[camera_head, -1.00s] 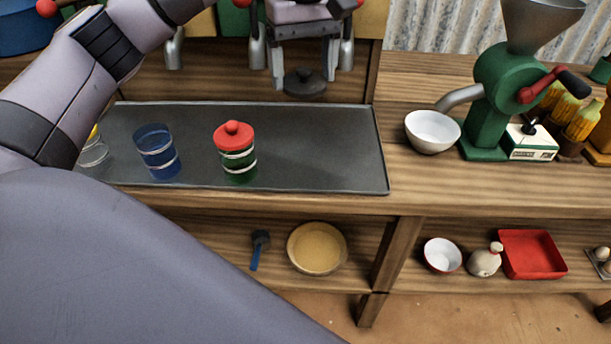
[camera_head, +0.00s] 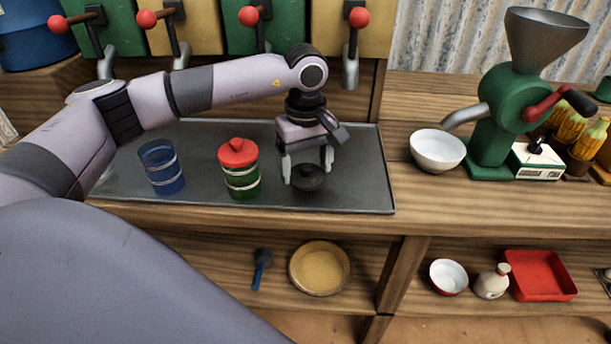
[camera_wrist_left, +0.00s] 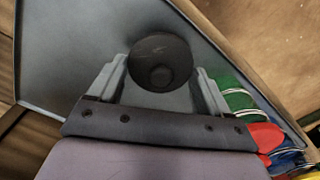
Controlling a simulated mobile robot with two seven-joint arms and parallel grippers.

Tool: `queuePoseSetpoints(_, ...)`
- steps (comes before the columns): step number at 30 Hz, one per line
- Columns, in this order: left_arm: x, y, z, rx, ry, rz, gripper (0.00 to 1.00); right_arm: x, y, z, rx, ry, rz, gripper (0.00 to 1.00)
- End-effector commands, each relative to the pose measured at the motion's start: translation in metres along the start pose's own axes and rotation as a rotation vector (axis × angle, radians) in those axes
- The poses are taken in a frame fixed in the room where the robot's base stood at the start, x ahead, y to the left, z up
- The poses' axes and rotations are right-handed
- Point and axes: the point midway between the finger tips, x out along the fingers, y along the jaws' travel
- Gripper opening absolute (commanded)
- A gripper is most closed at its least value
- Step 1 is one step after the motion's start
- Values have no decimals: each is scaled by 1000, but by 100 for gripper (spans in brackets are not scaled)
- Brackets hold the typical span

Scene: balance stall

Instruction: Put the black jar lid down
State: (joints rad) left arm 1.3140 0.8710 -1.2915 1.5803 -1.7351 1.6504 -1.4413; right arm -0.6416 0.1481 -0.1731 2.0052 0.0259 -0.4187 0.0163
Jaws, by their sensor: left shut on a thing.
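The black jar lid (camera_head: 308,178) is round with a small knob and sits between the fingers of my left gripper (camera_head: 308,172). In the left wrist view the lid (camera_wrist_left: 160,63) is between the two fingertips (camera_wrist_left: 162,72), knob facing the camera. The gripper is shut on it, over the right part of the grey metal tray (camera_head: 362,190). I cannot tell whether the lid touches the tray. My right gripper is not in view.
A green jar with a red lid (camera_head: 240,168) stands on the tray just left of my gripper, with a blue jar (camera_head: 161,167) farther left. A white bowl (camera_head: 437,151) and a green grinder (camera_head: 490,130) stand right of the tray. Red-knobbed dispensers (camera_head: 262,30) stand behind.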

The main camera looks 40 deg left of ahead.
Motion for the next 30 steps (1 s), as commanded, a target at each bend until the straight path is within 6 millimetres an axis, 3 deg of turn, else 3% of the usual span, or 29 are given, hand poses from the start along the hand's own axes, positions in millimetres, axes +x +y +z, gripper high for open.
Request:
queuePoseSetpoints(6,31,-1,0,1,-1,-3,50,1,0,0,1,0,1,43)
queuePoseSetpoints(17,36,0,0,0,0,-1,50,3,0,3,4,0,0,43)
queuePoseSetpoints(18,36,0,0,0,0,-1,85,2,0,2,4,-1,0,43)
queuePoseSetpoints(20,35,0,0,0,0,-1,100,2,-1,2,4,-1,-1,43)
queuePoseSetpoints(30,27,0,0,0,1,0,100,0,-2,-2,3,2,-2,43)
